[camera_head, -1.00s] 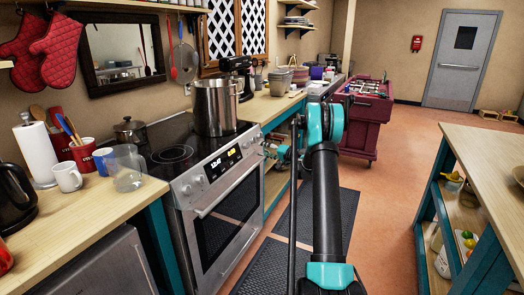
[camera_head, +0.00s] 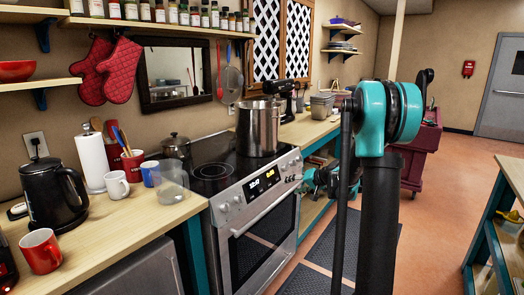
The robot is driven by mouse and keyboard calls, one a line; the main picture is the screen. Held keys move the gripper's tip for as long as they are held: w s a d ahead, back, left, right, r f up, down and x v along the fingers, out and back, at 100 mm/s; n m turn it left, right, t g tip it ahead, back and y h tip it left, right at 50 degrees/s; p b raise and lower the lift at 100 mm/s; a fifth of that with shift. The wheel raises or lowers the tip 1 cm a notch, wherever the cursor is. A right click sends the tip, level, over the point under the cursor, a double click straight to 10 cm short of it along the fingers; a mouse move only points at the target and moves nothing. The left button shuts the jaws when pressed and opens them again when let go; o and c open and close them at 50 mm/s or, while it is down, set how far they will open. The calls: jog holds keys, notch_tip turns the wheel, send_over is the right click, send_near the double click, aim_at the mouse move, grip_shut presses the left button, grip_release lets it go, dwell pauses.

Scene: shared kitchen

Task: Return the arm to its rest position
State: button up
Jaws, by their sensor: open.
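My arm (camera_head: 380,220) rises in the right half of the view, with a black link and a large teal joint (camera_head: 388,112). Beyond it, teal parts of the arm's far end show small beside the oven's right edge. My gripper (camera_head: 308,181) is there, open, with its fingers small and hard to make out. I see nothing held in it. The large joint and links hide part of the far end.
A stove (camera_head: 245,195) with a steel pot (camera_head: 258,128) stands left of my arm. The left counter (camera_head: 130,230) holds a black kettle (camera_head: 55,195), mugs and a paper roll. Another worktop edge (camera_head: 510,172) is at the right. Floor (camera_head: 440,220) is open between.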

jog(key=s+d+f+g+h, duration=0.1)
jog(key=s+f+h, duration=0.1)
jog(key=s, duration=1.1)
jog(key=s+d+f+n+g+h, duration=0.1)
jog(key=s+d+f+h, duration=0.1)
jog(key=s, duration=1.2)
jog(key=s+d+f+n+g+h, duration=0.1)
jog(key=s+d+f+g+h, duration=0.1)
jog(key=s, duration=1.1)
notch_tip(320, 180, down, 3)
jog(key=shift+s+r+h, duration=0.15)
jog(key=shift+s+h, duration=0.15)
jog(key=shift+h, duration=0.5)
